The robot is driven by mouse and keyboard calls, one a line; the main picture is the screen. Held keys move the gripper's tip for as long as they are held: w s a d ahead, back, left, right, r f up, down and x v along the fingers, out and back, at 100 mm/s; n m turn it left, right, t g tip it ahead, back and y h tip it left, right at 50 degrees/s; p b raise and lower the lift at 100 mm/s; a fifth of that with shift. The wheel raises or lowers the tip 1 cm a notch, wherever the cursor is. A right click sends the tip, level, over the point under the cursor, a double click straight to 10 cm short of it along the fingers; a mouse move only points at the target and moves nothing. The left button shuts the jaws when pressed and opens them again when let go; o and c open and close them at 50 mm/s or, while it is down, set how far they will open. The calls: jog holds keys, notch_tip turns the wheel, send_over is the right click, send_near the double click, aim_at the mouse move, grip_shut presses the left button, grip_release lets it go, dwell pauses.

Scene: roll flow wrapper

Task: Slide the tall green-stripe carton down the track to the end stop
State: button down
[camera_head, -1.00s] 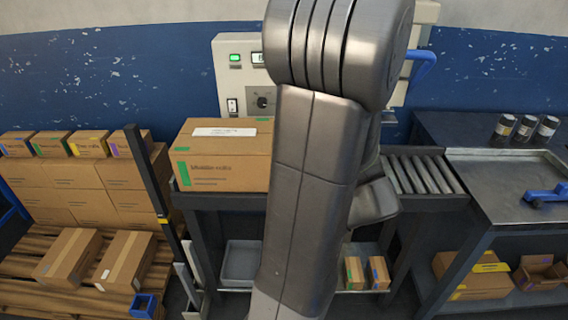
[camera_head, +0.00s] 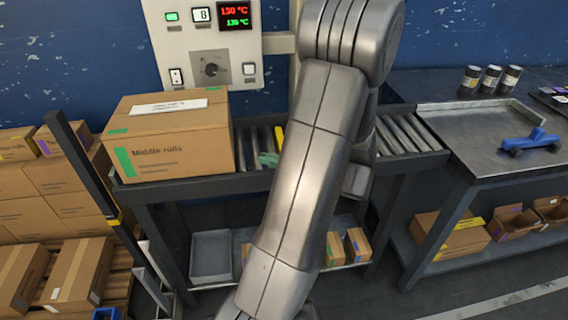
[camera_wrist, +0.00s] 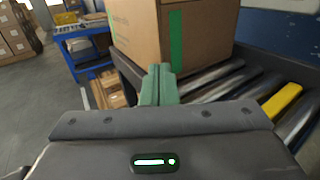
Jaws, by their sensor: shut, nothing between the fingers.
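The green-stripe carton (camera_head: 172,138), brown and printed "Middle rolls", stands upright at the left end of the roller track (camera_head: 408,134) in the head view. In the wrist view the carton (camera_wrist: 150,30) fills the top middle, its green stripe facing me. My gripper (camera_head: 268,160) shows as green fingertips just right of the carton, low over the rollers, partly behind my arm. In the wrist view my gripper (camera_wrist: 160,82) is shut and empty, its fingertips pointing at the carton's lower side. I cannot tell whether they touch it. I cannot make out the end stop clearly.
A yellow roller (camera_wrist: 283,100) lies right of my gripper. A control panel (camera_head: 205,50) stands behind the carton. A dark post (camera_head: 85,165) rises at the track's left end. Stacked boxes (camera_head: 48,180) are farther left. A metal workbench (camera_head: 480,135) adjoins on the right.

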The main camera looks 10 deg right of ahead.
jog(key=x, duration=0.7)
jog(key=shift+a, duration=0.15)
jog(key=shift+w+a, duration=0.2)
jog(key=shift+x, duration=1.35)
jog(key=shift+r, duration=0.1)
jog(key=shift+s+d, duration=0.1)
jog(key=shift+d, duration=0.05)
